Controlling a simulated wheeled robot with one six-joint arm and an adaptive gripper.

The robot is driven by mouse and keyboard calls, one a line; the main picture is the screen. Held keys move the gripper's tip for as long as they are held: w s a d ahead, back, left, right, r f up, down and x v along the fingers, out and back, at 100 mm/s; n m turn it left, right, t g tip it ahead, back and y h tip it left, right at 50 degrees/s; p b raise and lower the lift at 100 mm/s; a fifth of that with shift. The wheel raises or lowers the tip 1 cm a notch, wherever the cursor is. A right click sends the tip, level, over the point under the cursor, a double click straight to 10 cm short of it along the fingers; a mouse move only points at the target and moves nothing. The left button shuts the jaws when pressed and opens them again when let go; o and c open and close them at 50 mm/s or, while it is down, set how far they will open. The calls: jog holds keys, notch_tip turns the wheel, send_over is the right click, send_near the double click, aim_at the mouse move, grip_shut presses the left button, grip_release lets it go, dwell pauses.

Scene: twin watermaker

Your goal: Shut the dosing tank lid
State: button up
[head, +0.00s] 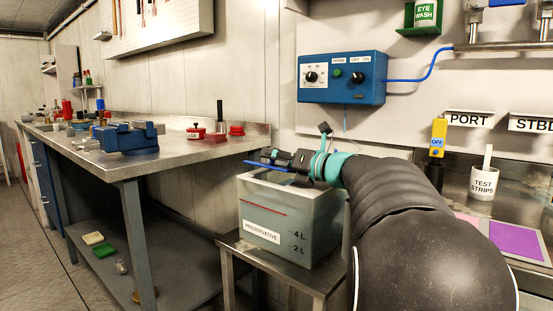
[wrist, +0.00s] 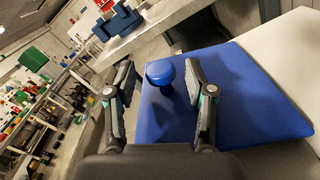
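The dosing tank (head: 285,225) is a grey-white box labelled PRESERVATIVE with a red line, standing on a metal stand. In the head view only a thin blue strip of its lid (head: 262,167) shows above the tank top, partly hidden by my gripper (head: 272,160). In the wrist view the blue lid (wrist: 250,95) is a flat plate with a round blue knob (wrist: 160,73). My gripper (wrist: 160,78) is open, with one finger on each side of the knob and gaps visible. Whether the lid sits flush on the tank I cannot tell.
A blue control box (head: 342,77) hangs on the wall above the tank. A metal workbench (head: 200,150) with a blue vise (head: 127,137) stands to the left. A test strips cup (head: 483,183) is on the right counter. A metal stand (head: 290,275) carries the tank.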

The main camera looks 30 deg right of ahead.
jog(key=v, duration=1.2)
